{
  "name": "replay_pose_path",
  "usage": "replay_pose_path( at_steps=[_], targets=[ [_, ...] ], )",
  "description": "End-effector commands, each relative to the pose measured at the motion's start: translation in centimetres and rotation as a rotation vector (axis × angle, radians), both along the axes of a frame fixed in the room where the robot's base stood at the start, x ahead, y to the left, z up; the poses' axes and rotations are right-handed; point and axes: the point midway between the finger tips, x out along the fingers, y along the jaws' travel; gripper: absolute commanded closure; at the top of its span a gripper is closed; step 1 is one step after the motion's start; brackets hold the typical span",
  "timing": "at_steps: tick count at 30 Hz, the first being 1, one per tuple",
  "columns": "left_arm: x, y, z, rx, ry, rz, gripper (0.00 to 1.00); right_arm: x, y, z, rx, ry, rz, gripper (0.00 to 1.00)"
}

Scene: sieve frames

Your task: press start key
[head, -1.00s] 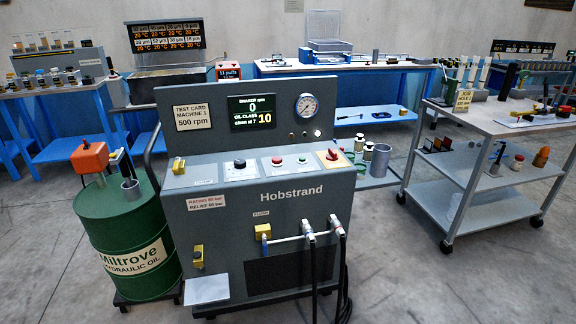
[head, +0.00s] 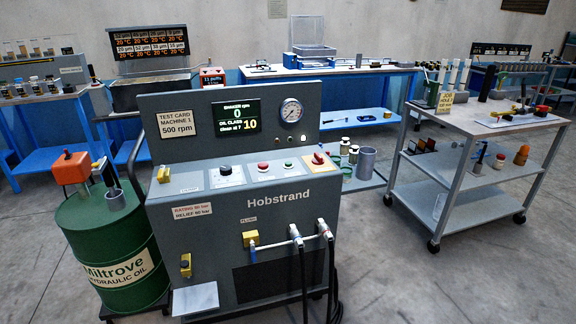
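The grey Hobstrand machine (head: 215,240) stands upright in the middle of the head view. Its sloping panel carries a black knob (head: 225,170), a red button (head: 262,167), a green button (head: 284,164) and a red switch (head: 318,158) on a yellow plate. The small labels by the buttons are too small to read. The display (head: 237,117) above reads shaker rpm 0, oil class 10, clean at 7. A test card (head: 175,124) reads 500 rpm. Neither of my grippers is in view.
A green oil drum (head: 108,245) with an orange-topped unit (head: 72,168) stands to the machine's left. Black hoses (head: 303,275) hang from its front right. A grey trolley (head: 470,130) stands at the right. Blue benches line the back. The floor at front right is clear.

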Motion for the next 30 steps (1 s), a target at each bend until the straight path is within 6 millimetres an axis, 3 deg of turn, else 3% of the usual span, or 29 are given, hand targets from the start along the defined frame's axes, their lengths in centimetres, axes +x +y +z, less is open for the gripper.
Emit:
replay_pose_path(
  at_steps=[1, 4, 5, 30],
  targets=[
    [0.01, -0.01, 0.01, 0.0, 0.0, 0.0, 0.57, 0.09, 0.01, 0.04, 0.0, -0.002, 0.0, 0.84],
    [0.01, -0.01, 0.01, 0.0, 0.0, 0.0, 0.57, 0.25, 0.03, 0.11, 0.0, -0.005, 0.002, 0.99],
    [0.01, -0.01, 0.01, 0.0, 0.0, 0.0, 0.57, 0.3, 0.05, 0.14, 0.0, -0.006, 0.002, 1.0],
    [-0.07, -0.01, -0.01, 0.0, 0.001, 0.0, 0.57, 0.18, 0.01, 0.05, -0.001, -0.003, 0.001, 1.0]
  ],
)
